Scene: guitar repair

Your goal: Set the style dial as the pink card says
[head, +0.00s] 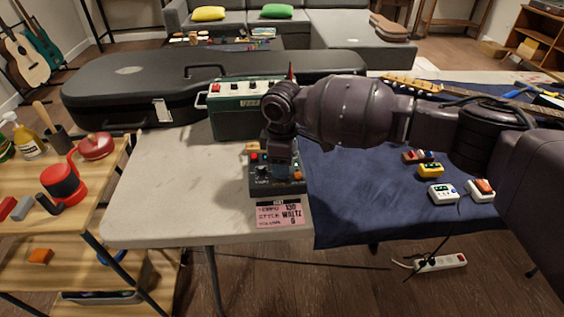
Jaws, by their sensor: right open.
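The pink card (281,215) lies at the table's front edge. It appears to read tempo 130, style "WALTZ" and a last line ending in 6, in small blurred print. Just behind it is a dark box with knobs (277,188), with small red and orange parts on its top. My right gripper (281,163) points down over the back part of this box, jaws open. The gripper hides part of the box's top, and I cannot tell which knob is the style dial or where it points. I cannot tell whether the fingers touch a knob. My left gripper is not in view.
A green amplifier (236,112) stands behind the box, and a black guitar case (140,85) lies at the back. A blue cloth (350,205) at right holds several small pedals (442,192). The light table (170,190) is clear left of the box.

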